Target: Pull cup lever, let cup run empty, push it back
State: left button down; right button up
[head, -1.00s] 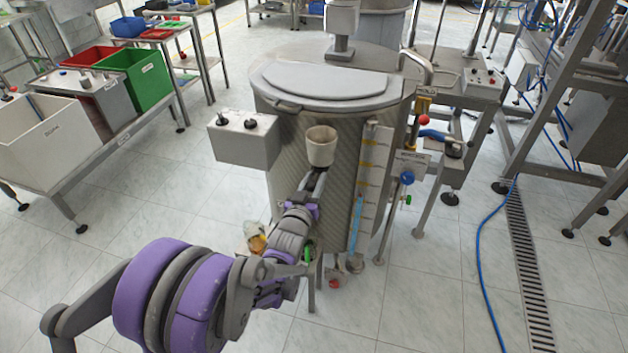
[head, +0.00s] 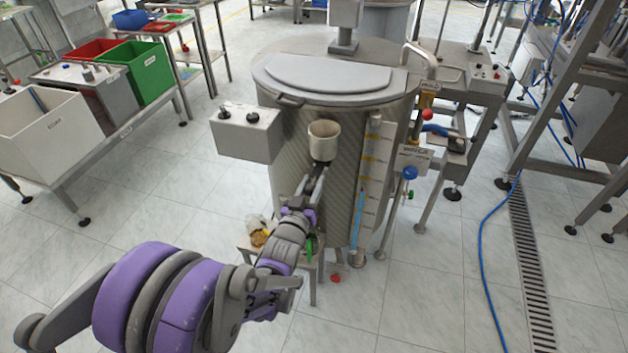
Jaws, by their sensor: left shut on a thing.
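A pale cup (head: 323,143) is mounted upright on the front of the grey tank (head: 345,200). Its inside looks empty, though the depth is hard to see. My left gripper (head: 318,174) is just below the cup, in front of the tank wall. Its narrow fingers are shut on a small dark part under the cup, seemingly the cup lever; the fingers hide most of it. My right gripper is not in view.
A grey control box (head: 246,134) juts out left of the cup. A gauge strip (head: 370,185) runs down the tank to the right. A small stand with a yellowish item (head: 260,238) is low beside my left arm. A blue hose (head: 480,250) lies on the floor at right.

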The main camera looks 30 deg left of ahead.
pick_arm(q)
jog(key=c, duration=0.6)
grip_release()
jog(key=shift+s, duration=0.15)
jog(key=v, duration=1)
jog(key=shift+s, duration=0.4)
dwell(2.8)
